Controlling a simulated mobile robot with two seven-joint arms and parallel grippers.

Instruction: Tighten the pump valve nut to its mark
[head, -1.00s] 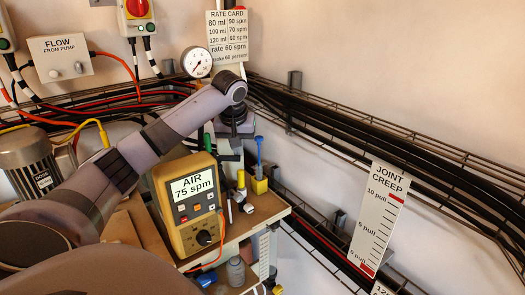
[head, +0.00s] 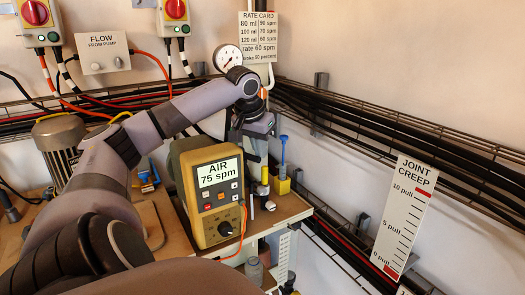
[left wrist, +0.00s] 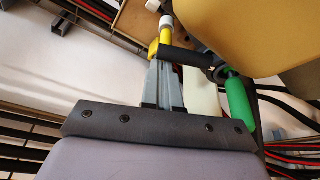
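My left gripper (left wrist: 164,86) shows in the left wrist view as two grey fingers close together, pointing at a yellow piece with a white end (left wrist: 166,24) and a black bar (left wrist: 186,59). I cannot tell whether the fingers touch or hold anything. A green cylinder (left wrist: 238,104) hangs beside the bar. In the head view my left wrist is above the bench corner, behind the yellow AIR meter, and its fingertips are hard to see. The yellow piece (head: 264,181) is below it. I cannot pick out the valve nut or its mark for certain. My right gripper is not in view.
The yellow AIR meter (head: 217,195), reading 75 spm, stands on the bench close to my left arm. A blue-handled piece on a yellow block (head: 283,186) is at the bench's right edge. A pressure gauge (head: 227,59) and cable trays line the wall. A JOINT CREEP scale (head: 402,215) is at right.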

